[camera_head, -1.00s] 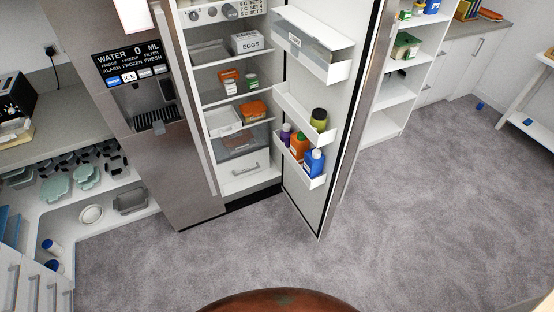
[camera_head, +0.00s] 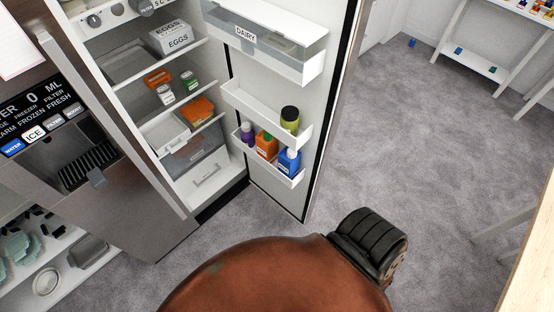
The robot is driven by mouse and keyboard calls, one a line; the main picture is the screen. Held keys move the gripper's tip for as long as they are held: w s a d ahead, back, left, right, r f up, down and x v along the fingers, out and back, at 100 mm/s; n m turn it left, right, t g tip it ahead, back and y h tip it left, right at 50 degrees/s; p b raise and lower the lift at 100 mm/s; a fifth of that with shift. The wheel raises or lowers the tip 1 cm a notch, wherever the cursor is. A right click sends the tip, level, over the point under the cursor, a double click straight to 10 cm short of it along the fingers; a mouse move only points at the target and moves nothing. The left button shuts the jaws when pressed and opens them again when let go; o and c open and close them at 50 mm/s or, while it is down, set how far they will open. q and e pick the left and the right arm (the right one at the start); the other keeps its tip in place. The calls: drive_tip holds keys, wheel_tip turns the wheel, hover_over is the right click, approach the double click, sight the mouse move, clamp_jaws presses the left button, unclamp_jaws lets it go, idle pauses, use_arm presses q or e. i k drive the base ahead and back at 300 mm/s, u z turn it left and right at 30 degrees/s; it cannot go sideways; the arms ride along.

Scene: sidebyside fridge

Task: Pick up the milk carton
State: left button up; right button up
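The fridge stands open, with its door (camera_head: 330,150) swung to the right. No label reading milk can be made out. A blue carton-like container (camera_head: 288,162) with a pale top stands upright at the right end of the lowest door bin (camera_head: 290,180). An orange container (camera_head: 266,146) and a purple bottle (camera_head: 246,135) stand to its left in that bin. The blue container may be the milk carton, but I cannot tell for sure. Neither of my grippers is in view.
A dark-lidded jar (camera_head: 289,119) stands in the middle door bin. An egg box (camera_head: 172,38) and several small containers are on the inner shelves. Grey carpet (camera_head: 420,150) is free to the right of the door. A white shelf unit (camera_head: 480,65) stands at the back right.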

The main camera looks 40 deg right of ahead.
sight(290, 167)
drive_tip(key=z, duration=0.3)
drive_tip(key=i, duration=0.7)
drive_tip(key=z, duration=0.55)
